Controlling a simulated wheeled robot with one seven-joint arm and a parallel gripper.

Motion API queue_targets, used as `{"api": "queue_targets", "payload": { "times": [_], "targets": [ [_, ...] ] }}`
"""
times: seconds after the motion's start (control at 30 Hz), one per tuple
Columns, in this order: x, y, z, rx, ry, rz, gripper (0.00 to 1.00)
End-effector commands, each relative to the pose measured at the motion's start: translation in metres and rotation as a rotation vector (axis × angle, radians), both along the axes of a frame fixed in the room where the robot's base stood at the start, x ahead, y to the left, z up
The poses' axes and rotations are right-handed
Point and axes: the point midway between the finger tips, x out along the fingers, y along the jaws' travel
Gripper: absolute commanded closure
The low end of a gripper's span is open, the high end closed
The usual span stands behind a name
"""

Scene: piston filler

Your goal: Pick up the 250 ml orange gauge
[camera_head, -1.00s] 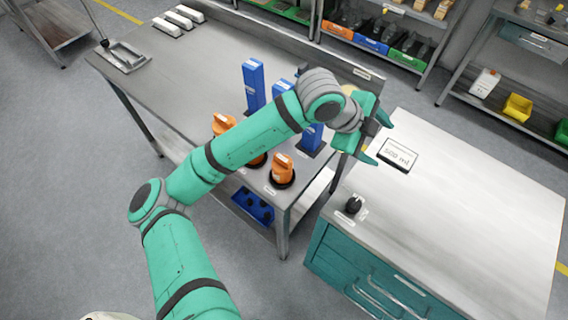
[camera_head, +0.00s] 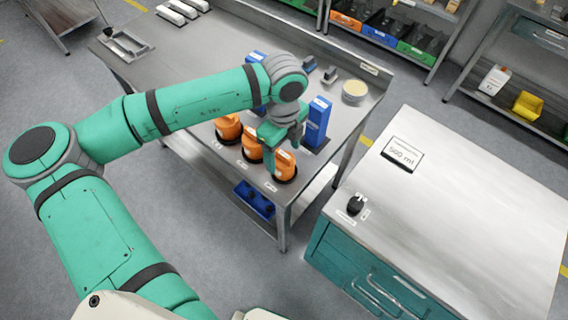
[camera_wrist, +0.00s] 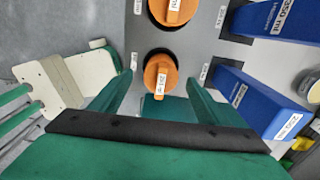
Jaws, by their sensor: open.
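Three orange gauges stand in a row near the front edge of the table: left (camera_head: 228,128), middle (camera_head: 249,149) and right (camera_head: 284,166). Their small labels are too small to read in the head view. My gripper (camera_head: 279,138) is open and empty, pointing down close to the middle and right gauges. In the wrist view one orange gauge (camera_wrist: 160,74) appears between the two open fingers (camera_wrist: 158,88), without visible contact; its label is not clearly readable. A second gauge (camera_wrist: 174,9) is at the top edge. I cannot tell which gauge is the 250 ml one.
Blue blocks stand behind the gauges, one close to my gripper (camera_head: 318,122); in the wrist view, one block (camera_wrist: 280,22) is marked 250 ml. The cabinet (camera_head: 450,220) at right bears a 500 ml sign (camera_head: 403,153) and a small black object (camera_head: 355,204).

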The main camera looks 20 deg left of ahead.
Motion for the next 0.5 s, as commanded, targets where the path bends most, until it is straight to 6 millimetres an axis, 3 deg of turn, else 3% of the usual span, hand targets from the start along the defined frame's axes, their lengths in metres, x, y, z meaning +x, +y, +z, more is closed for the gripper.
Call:
{"api": "queue_targets", "payload": {
  "times": [0.27, 0.5],
  "targets": [
    [0.000, -0.001, -0.020, 0.000, 0.000, -0.001, 0.31],
    [0.001, -0.001, -0.053, -0.001, 0.000, 0.000, 0.31]
  ]
}}
